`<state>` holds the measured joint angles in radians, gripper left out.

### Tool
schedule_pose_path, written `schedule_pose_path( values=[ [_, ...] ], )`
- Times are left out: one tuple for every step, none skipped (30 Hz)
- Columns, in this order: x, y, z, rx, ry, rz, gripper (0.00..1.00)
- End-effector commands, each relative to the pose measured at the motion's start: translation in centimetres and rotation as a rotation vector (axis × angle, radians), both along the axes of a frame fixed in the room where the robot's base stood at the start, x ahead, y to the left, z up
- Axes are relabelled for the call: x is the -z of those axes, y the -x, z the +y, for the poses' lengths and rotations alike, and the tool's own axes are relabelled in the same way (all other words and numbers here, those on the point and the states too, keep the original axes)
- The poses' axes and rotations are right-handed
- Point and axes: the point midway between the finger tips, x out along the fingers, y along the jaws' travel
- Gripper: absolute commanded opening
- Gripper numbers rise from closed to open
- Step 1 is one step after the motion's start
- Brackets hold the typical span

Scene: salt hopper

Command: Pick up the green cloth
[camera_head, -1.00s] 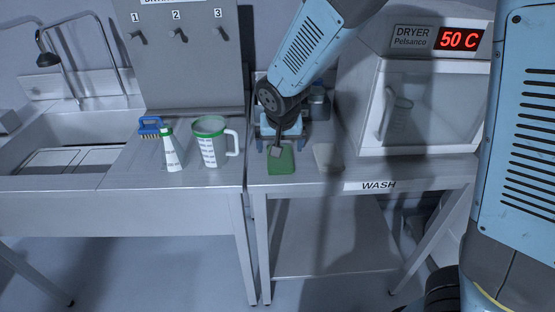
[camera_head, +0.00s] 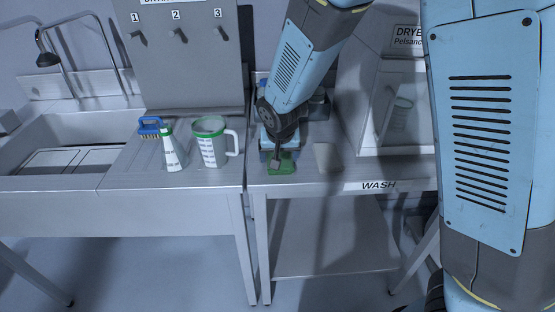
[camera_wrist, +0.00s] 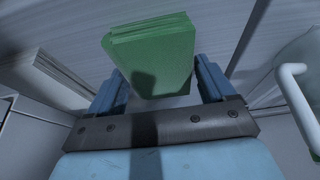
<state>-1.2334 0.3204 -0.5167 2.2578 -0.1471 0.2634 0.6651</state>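The green cloth (camera_head: 289,165) is folded and lies on the steel table left of the white cloth. My gripper (camera_head: 276,163) is low over it and hides part of it in the head view. In the wrist view, the green cloth (camera_wrist: 158,58) shows as a folded stack between and beyond the two blue fingers of my gripper (camera_wrist: 160,68). The fingers are apart, with a narrow gap visible beside the cloth. A shadow falls on the cloth's lower part.
A folded white cloth (camera_head: 327,157) lies close on the right. The dryer (camera_head: 400,110) is at right. Dark-topped bottles stand behind my gripper.

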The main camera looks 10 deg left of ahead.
Motion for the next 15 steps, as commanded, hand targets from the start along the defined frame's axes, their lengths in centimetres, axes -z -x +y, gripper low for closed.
schedule_pose_path(
  values=[
    [-0.01,0.0,0.0,0.0,0.0,0.0,0.78],
    [-0.01,0.0,0.0,0.0,0.0,0.0,0.75],
    [-0.01,0.0,0.0,0.0,0.0,0.0,0.71],
    [-0.01,0.0,0.0,0.0,0.0,0.0,0.68],
    [-0.01,0.0,0.0,0.0,0.0,0.0,0.65],
    [-0.01,0.0,0.0,0.0,0.0,0.0,0.62],
    [-0.01,0.0,0.0,0.0,0.0,0.0,0.59],
    [-0.01,0.0,0.0,0.0,0.0,0.0,0.56],
    [-0.01,0.0,0.0,0.0,0.0,0.0,0.52],
    [-0.01,0.0,0.0,0.0,0.0,0.0,0.49],
    [-0.01,0.0,0.0,0.0,0.0,0.0,0.46],
    [-0.01,0.0,0.0,0.0,0.0,0.0,0.42],
    [-0.01,0.0,0.0,0.0,0.0,0.0,0.4],
    [-0.01,0.0,0.0,0.0,0.0,0.0,0.39],
    [-0.01,0.0,0.0,0.0,0.0,0.0,0.39]
  ],
)
